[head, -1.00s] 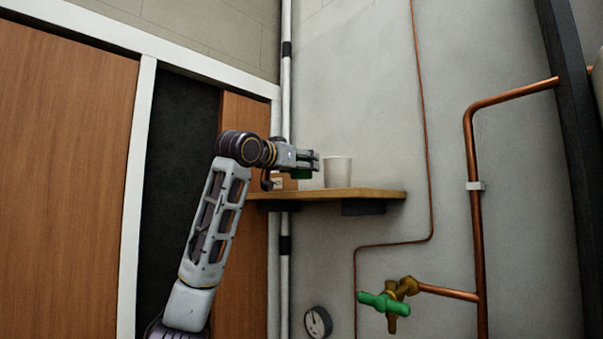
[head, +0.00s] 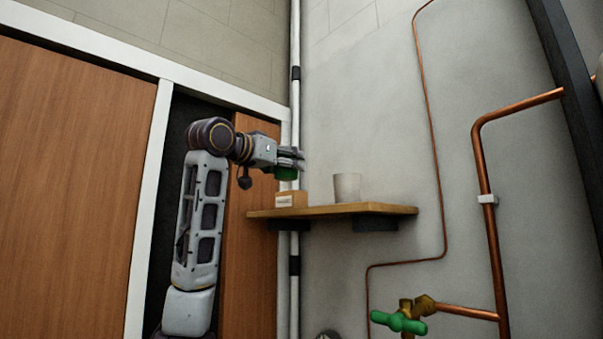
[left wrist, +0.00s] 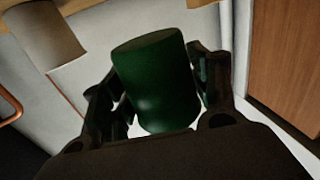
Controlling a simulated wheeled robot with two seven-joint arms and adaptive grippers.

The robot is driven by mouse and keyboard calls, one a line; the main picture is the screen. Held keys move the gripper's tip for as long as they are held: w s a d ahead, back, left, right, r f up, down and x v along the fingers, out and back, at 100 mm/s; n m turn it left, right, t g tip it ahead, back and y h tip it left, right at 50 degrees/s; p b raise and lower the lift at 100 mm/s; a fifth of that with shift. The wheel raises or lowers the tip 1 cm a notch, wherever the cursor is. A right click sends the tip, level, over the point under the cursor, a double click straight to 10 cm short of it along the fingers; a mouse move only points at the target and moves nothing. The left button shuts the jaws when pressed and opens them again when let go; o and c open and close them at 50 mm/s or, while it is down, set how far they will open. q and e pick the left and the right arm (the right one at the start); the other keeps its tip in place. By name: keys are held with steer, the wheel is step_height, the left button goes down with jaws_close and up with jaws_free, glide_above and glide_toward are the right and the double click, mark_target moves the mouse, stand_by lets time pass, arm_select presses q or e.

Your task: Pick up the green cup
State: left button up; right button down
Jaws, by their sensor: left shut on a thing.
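The green cup (left wrist: 156,82) fills the middle of the left wrist view, between the two fingers of my left gripper (left wrist: 158,88). In the head view the left gripper (head: 290,163) is shut on the green cup (head: 286,174), of which only a small part shows below the fingers. The cup is held in the air above and to the left of the shelf's middle, clear of the shelf board. My right gripper is not in view.
A wooden wall shelf (head: 330,211) bears a white cup (head: 347,187) and a small labelled box (head: 291,199). Copper pipes (head: 484,190) and a valve with a green handle (head: 398,322) are on the right. A brown panel (head: 75,170) stands on the left.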

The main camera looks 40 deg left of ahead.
arm_select(q)
steer(key=s+b, duration=0.2)
steer(key=s, duration=0.8)
steer(key=shift+s+a, duration=0.35)
steer(key=shift+a, duration=0.05)
